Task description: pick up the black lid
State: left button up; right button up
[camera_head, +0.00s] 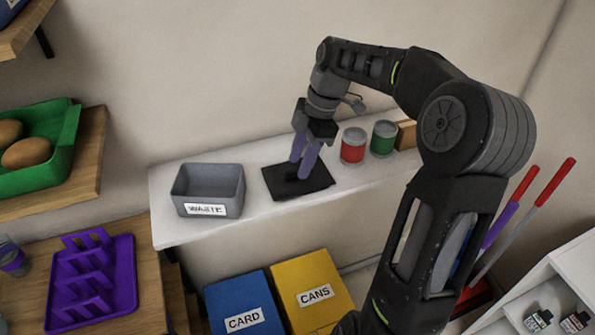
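The black lid (318,184) is a flat dark square lying on the white shelf, right of the grey waste bin. My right gripper (299,177) has purple fingers that point down onto the middle of the lid. The fingers are close together, and their tips are at or just above the lid. Any handle on the lid is hidden or too dark to make out, so I cannot tell whether the fingers hold anything. My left gripper is not in view.
The grey bin labelled WASTE (207,191) stands open on the white shelf (165,215). A red can (353,147) and a green can (383,139) stand right of the lid. Blue CARD (240,300) and yellow CANS (312,290) bins are below the shelf.

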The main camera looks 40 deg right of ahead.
jog(key=shift+a+f, duration=0.15)
jog(key=shift+f, duration=0.5)
jog(key=shift+c, duration=0.2)
grip_shut()
dwell(0.3)
